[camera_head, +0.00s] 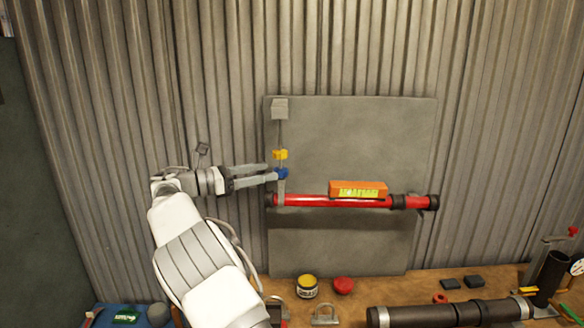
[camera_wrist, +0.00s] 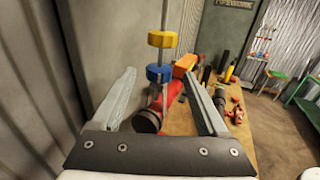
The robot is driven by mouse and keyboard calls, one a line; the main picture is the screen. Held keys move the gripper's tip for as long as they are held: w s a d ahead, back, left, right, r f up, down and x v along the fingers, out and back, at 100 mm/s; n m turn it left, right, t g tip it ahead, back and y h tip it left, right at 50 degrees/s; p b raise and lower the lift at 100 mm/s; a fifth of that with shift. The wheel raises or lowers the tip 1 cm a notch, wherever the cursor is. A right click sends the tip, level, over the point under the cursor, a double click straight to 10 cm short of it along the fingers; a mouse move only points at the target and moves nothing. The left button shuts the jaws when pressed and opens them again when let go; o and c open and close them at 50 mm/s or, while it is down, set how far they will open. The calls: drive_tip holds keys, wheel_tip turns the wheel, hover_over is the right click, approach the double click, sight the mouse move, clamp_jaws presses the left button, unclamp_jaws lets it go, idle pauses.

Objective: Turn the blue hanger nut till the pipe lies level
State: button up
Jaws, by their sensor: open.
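The blue hanger nut (camera_head: 281,174) sits on a thin vertical rod below a yellow nut (camera_head: 280,154). Under it, a hanger carries the left end of the red pipe (camera_head: 310,201), which runs across a grey panel. In the head view the pipe looks close to level, its right end very slightly lower. An orange spirit level (camera_head: 345,188) rests on it; its bubble is too small to read. My gripper (camera_head: 272,173) reaches in from the left, open. In the wrist view the blue nut (camera_wrist: 158,73) shows between the open fingers (camera_wrist: 159,78), with gaps on both sides.
The grey panel (camera_head: 350,135) stands against corrugated wall. Below, a wooden bench (camera_head: 390,285) holds a yellow tin (camera_head: 307,286), a red cap (camera_head: 344,284) and a dark pipe (camera_head: 440,313). The space left of the rod, around my arm, is free.

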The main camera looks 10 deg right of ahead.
sight(282, 169)
drive_tip(key=x, duration=0.8)
drive_tip(key=shift+d+p, duration=0.25)
drive_tip(key=shift+p, duration=0.15)
clamp_jaws()
drive_tip(key=shift+w+a+n+t+b, duration=0.1)
drive_tip(key=shift+n+t+b, duration=0.2)
drive_tip(key=shift+t, duration=0.2)
